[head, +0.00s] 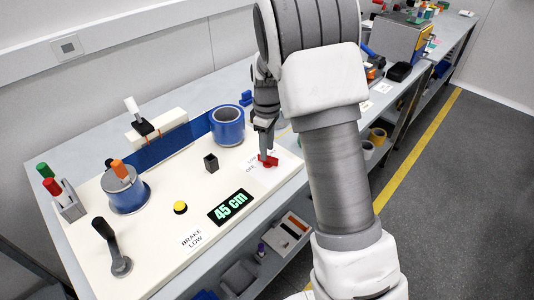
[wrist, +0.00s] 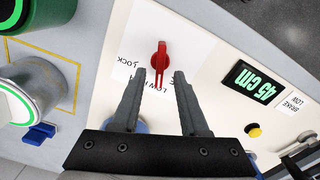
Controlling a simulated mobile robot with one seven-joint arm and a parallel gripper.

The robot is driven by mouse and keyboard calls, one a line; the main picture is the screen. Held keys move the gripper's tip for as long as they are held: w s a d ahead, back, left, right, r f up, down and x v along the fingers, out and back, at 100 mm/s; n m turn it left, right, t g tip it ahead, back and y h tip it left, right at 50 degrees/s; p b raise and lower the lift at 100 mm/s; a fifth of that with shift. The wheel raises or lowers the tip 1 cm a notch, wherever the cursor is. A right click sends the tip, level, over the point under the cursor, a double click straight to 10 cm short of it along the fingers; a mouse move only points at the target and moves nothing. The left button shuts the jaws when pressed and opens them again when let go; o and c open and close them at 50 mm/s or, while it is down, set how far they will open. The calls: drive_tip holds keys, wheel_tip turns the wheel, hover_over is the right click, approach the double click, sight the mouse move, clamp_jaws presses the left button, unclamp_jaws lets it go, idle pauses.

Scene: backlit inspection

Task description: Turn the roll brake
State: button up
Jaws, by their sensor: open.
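The red brake knob (head: 270,161) sits on a white label near the right end of the pale panel. In the wrist view the knob (wrist: 161,56) has a round body and a narrow handle pointing toward my gripper. The label around it is partly readable, with "LOCK" and "LOW". My gripper (head: 264,150) points down at the knob. In the wrist view my gripper (wrist: 161,78) is open and empty, with the handle end between or just beyond the fingertips. I cannot tell whether they touch it. A "BRAKE LOW" sign (head: 192,240) lies along the panel's front.
A "45 cm" display (head: 231,207), a yellow button (head: 180,207) and a black block (head: 211,162) are nearby. A blue roll (head: 227,125) stands behind; a blue film (head: 160,145) runs left from it. A black lever (head: 113,249) stands at front left.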

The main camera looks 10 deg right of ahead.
sight(268, 160)
drive_tip(key=shift+f, duration=1.2)
clamp_jaws()
